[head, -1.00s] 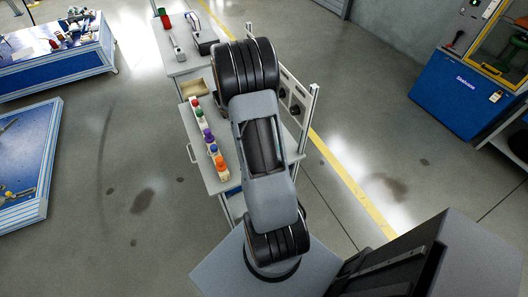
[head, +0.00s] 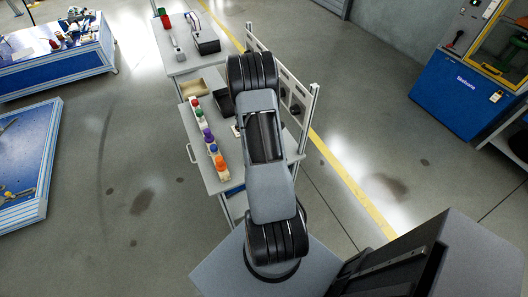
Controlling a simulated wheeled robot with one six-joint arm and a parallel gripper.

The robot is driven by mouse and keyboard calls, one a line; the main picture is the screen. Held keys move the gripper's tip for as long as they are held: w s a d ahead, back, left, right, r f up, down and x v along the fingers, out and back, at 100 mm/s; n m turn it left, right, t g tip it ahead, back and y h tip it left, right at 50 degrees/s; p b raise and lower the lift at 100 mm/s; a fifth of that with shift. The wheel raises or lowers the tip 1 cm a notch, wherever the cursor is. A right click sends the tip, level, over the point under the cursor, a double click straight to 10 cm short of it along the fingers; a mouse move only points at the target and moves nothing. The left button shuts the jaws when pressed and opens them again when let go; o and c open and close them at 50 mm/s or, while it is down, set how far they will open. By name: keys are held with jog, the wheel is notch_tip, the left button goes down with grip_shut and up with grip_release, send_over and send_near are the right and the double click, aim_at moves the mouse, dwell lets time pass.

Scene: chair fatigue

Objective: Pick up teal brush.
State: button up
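I cannot make out a teal brush in the head view. My arm spans the middle of the picture over a grey workbench (head: 207,173) and covers part of its top. My gripper is not visible; the arm hides whatever lies beneath it. A row of small bottles with red, green, purple, blue and orange tops (head: 208,135) stands along the bench's left side. A small pale item (head: 237,130), too small to identify, shows just left of the arm.
A tan open box (head: 194,88) and a dark box (head: 223,102) are at the bench's far end. A metal frame (head: 306,118) edges its right side. Blue-topped tables (head: 30,165) stand left, a blue machine (head: 455,90) right. Grey floor between is clear.

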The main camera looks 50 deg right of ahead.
jog(key=shift+c, duration=0.3)
jog(key=c, duration=1)
jog(key=shift+r, duration=0.1)
jog(key=shift+r, duration=0.2)
jog(key=r, duration=0.3)
jog(key=shift+s+a+r, duration=0.25)
jog(key=shift+r, duration=0.05)
jog(key=s+a+r, duration=0.8)
jog(key=s+a, duration=0.1)
jog(key=shift+s+a+r, duration=0.2)
jog(key=shift+s+r, duration=0.05)
jog(key=shift+r, duration=0.15)
